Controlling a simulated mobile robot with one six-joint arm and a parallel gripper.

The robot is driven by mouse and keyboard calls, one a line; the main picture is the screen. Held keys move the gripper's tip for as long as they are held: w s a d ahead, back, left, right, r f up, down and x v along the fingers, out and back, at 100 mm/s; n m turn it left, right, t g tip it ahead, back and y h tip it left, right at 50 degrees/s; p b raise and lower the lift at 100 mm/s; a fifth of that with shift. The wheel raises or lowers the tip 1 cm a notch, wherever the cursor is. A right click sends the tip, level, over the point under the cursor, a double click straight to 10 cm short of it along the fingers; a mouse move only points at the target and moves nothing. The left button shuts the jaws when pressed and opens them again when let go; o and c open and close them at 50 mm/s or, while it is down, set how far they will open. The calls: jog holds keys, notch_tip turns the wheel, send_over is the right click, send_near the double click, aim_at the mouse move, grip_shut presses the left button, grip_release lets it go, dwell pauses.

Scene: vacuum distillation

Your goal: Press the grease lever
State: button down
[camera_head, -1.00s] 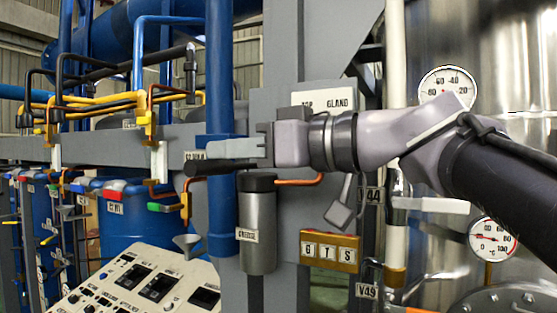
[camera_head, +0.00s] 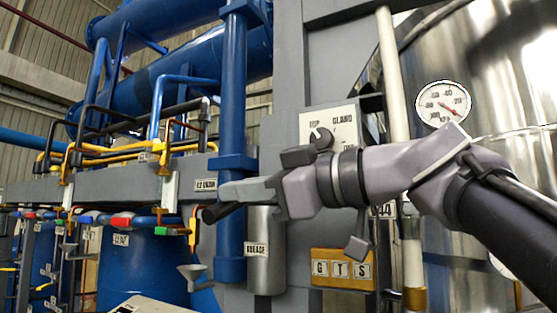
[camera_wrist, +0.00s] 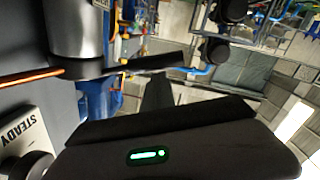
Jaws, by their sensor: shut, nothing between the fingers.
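The grease lever (camera_head: 222,211) is a dark bar pointing left from the top of the grey GREASE cylinder (camera_head: 266,265) in the head view. In the wrist view the lever (camera_wrist: 150,62) reaches right from the cylinder (camera_wrist: 75,28). My gripper (camera_head: 226,191) is shut and empty, its fingers pointing left just over the lever. Its body hides the cylinder's top and part of the lever in the head view. In the wrist view my dark finger (camera_wrist: 158,93) lies close beside the lever. I cannot tell whether they touch.
A blue vertical pipe (camera_head: 236,100) stands behind my gripper. A TOP GLAND panel with a knob (camera_head: 321,138) is above my wrist. A brass G T S block (camera_head: 342,268) is right of the cylinder. A pressure gauge (camera_head: 443,103) and steel vessel stand at right.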

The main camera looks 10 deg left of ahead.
jog(key=shift+w+f, duration=0.2)
jog(key=shift+f, duration=0.25)
jog(key=b+v, duration=0.3)
jog(key=v, duration=1.4)
jog(key=shift+s+d+r, duration=0.2)
jog(key=shift+d+r, duration=0.05)
jog(key=shift+r, duration=0.15)
jog(key=w+a+r+m+g+h+p, duration=0.1)
jog(key=w+a+r+m+h+p, duration=0.1)
jog(key=r+p, duration=0.6)
jog(key=w+a+r+m+g+h+p, duration=0.1)
jog(key=a+r+p, duration=0.5)
jog(key=p, duration=1.6)
jog(key=w+r+m+g, duration=0.1)
jog(key=w+m, duration=0.1)
jog(key=w, duration=0.1)
jog(key=shift+a+r+m+h, duration=0.3)
jog(key=shift+a+r+h, duration=0.05)
jog(key=shift+a+h, duration=0.05)
